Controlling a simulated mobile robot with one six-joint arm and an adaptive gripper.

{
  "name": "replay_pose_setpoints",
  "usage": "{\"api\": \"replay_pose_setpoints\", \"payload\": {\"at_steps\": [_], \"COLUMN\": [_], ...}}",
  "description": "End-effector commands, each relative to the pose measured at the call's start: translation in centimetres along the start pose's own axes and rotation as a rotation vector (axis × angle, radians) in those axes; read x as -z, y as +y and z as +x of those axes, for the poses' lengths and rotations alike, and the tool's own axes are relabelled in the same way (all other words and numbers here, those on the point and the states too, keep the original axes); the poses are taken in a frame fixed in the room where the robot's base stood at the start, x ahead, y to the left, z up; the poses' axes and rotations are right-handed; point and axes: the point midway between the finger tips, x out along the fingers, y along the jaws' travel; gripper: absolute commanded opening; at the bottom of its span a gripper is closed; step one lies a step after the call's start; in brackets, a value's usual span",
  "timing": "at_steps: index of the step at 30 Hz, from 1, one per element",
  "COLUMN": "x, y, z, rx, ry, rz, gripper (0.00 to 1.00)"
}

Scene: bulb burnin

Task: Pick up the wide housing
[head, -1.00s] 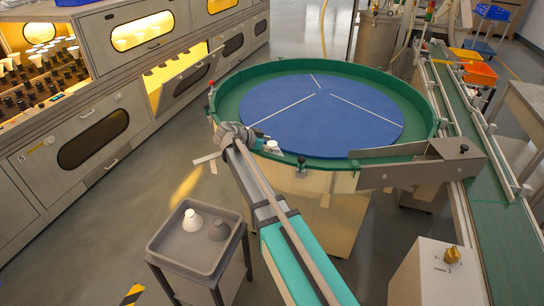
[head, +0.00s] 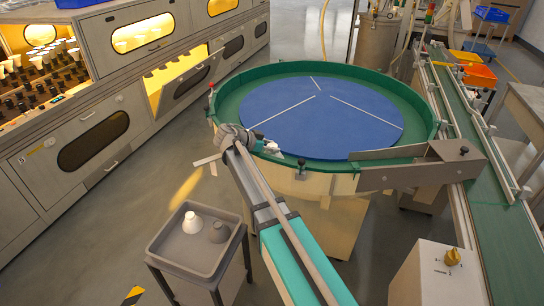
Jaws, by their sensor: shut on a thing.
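My arm reaches over the near left rim of the round table, and my gripper (head: 262,144) is low just inside that rim. It is shut on a small white piece (head: 273,147), which looks like the wide housing. The piece is small here and partly covered by the fingers, so its full shape cannot be told. I cannot tell whether it still touches the table surface.
The round table has a green rim (head: 340,186) and a blue disc (head: 320,115) with white lines, otherwise bare. A green conveyor (head: 480,190) runs along the right.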

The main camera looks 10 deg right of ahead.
Motion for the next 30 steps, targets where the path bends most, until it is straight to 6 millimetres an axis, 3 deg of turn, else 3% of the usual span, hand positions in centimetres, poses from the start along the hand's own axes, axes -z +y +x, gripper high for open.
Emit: {"api": "replay_pose_setpoints", "payload": {"at_steps": [16, 30], "x": [0.7, 4.3], "y": [0.0, 0.0], "z": [-0.4, -2.4], "rx": [0.000, 0.000], "ry": [-0.001, 0.000], "rz": [0.000, 0.000], "gripper": [0.04, 0.04]}}
